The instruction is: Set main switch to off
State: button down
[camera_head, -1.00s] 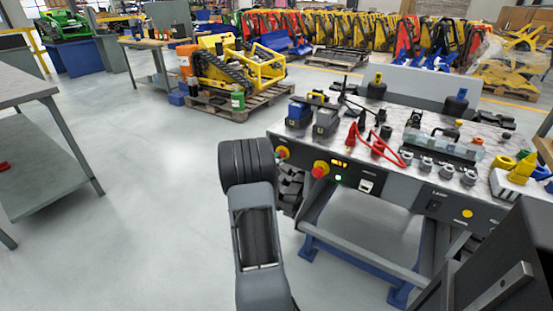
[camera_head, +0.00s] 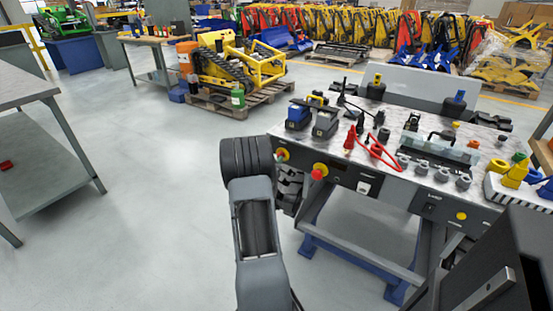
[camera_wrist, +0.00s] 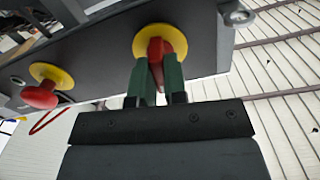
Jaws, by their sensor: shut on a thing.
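The main switch is a red handle (camera_wrist: 156,47) on a round yellow plate (camera_wrist: 175,34), set in the dark front panel. In the wrist view the handle looks roughly upright. The two green fingers of my gripper (camera_wrist: 158,66) are shut on it, one on each side. In the head view the yellow plate (camera_head: 282,153) shows at the left end of the bench panel, beside my black wrist. My fingers are hidden there. The display (camera_head: 338,165) and the lamp on the panel are dark.
A red mushroom button on a yellow disc (camera_head: 319,171) sits just right of the switch; it also shows in the wrist view (camera_wrist: 41,94). A white rocker (camera_head: 364,187) is further right. Batteries (camera_head: 325,123) and red cables (camera_head: 381,152) lie on the bench top. The floor at left is open.

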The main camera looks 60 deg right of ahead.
jog(key=shift+n, duration=0.8)
jog(key=c, duration=1.2)
grip_release()
jog(key=shift+o, duration=0.2)
jog(key=shift+p, duration=0.3)
jog(key=a+p, duration=0.1)
jog(key=a, duration=1.2)
jog(key=shift+a, duration=0.4)
